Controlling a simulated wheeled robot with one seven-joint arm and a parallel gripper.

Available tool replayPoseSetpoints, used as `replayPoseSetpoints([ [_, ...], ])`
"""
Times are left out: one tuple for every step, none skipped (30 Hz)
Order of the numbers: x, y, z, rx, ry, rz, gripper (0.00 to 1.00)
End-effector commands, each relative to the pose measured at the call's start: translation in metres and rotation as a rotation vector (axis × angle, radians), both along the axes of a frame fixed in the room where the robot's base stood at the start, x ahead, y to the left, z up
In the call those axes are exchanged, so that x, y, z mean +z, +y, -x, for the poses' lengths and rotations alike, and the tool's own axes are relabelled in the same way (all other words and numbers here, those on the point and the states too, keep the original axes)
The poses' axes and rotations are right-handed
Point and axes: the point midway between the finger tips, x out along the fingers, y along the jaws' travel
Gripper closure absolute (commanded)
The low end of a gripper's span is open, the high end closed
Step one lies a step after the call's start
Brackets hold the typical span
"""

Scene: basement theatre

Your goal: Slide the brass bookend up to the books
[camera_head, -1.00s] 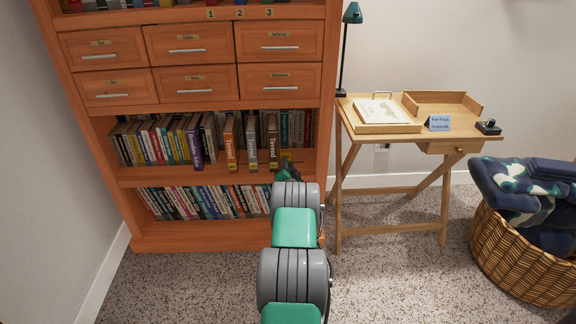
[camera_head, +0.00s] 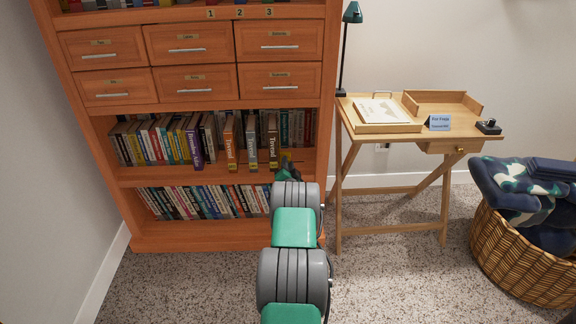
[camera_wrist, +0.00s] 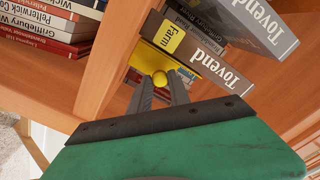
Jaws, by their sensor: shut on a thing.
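The brass bookend shows in the wrist view as a yellow plate (camera_wrist: 148,56) with a round knob between my fingertips. My gripper (camera_wrist: 166,84) is shut on it. The nearest book (camera_wrist: 205,50), dark with a yellow label and "Tovend" on its spine, lies right beside the plate; I cannot tell whether they touch. A grey Tovend book (camera_wrist: 262,28) is beyond it. In the head view the Tovend books (camera_head: 251,145) stand upright on the upper open shelf, and my gripper (camera_head: 286,164) is at their right end. My arm largely hides the bookend there.
The orange bookcase (camera_head: 193,107) has drawers above and a lower shelf of books (camera_head: 205,203). Its right side panel is close to my gripper. A wooden desk (camera_head: 420,140) with a lamp (camera_head: 347,45) stands to the right, and a wicker basket (camera_head: 520,255) stands farther right.

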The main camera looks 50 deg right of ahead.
Motion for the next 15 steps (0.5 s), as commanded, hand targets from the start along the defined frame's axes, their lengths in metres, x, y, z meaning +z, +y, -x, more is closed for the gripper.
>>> replayPoseSetpoints([
  [-0.0047, 0.0016, -0.0019, 0.002, 0.000, -0.001, 1.00],
  [-0.0045, 0.0020, -0.0026, 0.001, -0.001, -0.001, 1.00],
  [-0.0038, 0.0024, -0.0030, 0.001, 0.000, 0.000, 1.00],
  [-0.0030, 0.0024, -0.0029, 0.001, 0.001, -0.001, 1.00],
  [-0.0021, 0.0025, -0.0028, 0.001, 0.001, -0.002, 1.00],
  [-0.0017, 0.0024, -0.0028, 0.001, 0.001, -0.002, 1.00],
  [-0.0016, 0.0025, -0.0028, 0.001, 0.001, -0.002, 1.00],
  [-0.0016, 0.0025, -0.0028, 0.001, 0.001, -0.002, 1.00],
  [-0.0016, 0.0025, -0.0028, 0.001, 0.001, -0.002, 1.00],
  [-0.0016, 0.0025, -0.0028, 0.001, 0.001, -0.002, 0.77],
  [-0.0016, 0.0025, -0.0028, 0.001, 0.002, -0.002, 0.74],
  [-0.0015, 0.0024, -0.0029, 0.001, 0.001, -0.002, 0.71],
  [-0.0015, 0.0024, -0.0029, 0.001, 0.001, -0.001, 0.68],
  [-0.0013, 0.0024, -0.0029, 0.001, 0.001, -0.001, 0.66],
  [-0.0011, 0.0023, -0.0028, 0.001, 0.001, -0.001, 0.63],
])
